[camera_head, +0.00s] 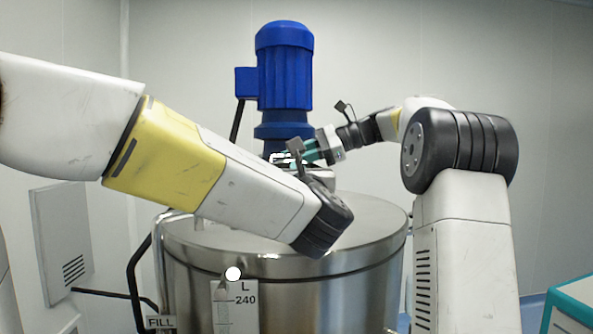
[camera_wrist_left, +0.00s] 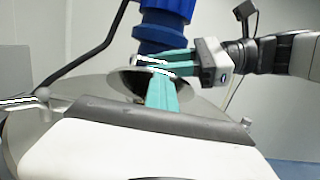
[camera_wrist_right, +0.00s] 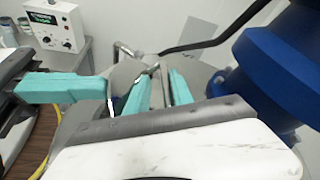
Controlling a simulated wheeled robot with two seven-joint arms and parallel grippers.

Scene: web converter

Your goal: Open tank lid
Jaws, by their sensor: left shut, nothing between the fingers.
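The steel tank (camera_head: 300,282) stands in front of me with a shiny flat top (camera_head: 375,213). In the left wrist view, a round steel part with a dark interior (camera_wrist_left: 125,83) shows behind the fingers on the tank top; I cannot tell how far it is raised. My left gripper (camera_wrist_left: 160,84) is shut and empty, its teal fingers together over the tank top. My right gripper (camera_wrist_right: 159,75) has its teal fingers apart, beside the left one. A metal rod shows between or behind them; contact is unclear. In the head view, my left arm partly hides the tank top.
A blue motor (camera_head: 284,75) rises above the tank and crowds the working area. A dark bent pipe (camera_head: 135,270) runs at the tank's left. A control box (camera_wrist_right: 55,25) stands on a bench in the right wrist view. A wall panel (camera_head: 62,240) is at left.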

